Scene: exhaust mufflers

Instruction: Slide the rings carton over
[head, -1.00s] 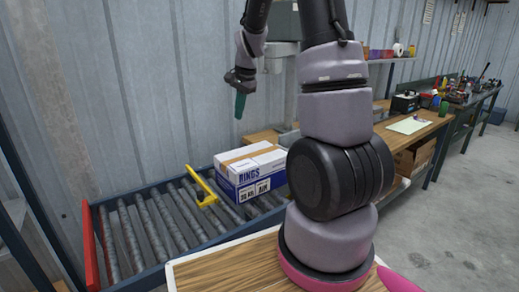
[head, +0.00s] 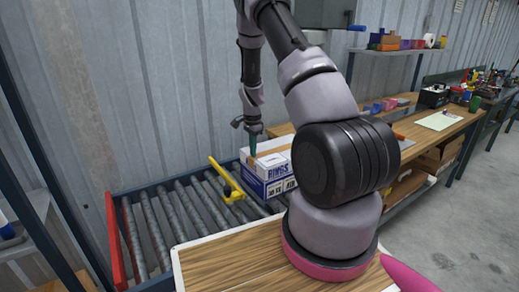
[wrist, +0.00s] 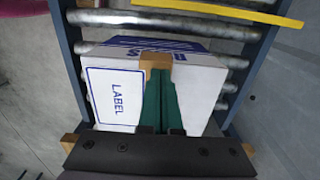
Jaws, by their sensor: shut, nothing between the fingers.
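The rings carton (head: 267,188) is a white and blue box with RINGS printed on its side. It sits on the roller conveyor, partly hidden behind my arm in the head view. In the wrist view the carton (wrist: 112,97) shows its white faces and a LABEL panel. My gripper (head: 252,154) points down at the carton's top, near its left part. In the wrist view its green fingers (wrist: 160,82) are shut together and empty, over the carton beside its tan tape. I cannot tell whether the fingertips touch it.
The roller conveyor (head: 158,225) has bare rollers left of the carton and a red end rail (head: 115,245). A yellow bar (head: 226,178) crosses it just left of the carton. A wooden workbench (head: 430,135) stands to the right. A grey corrugated wall is behind.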

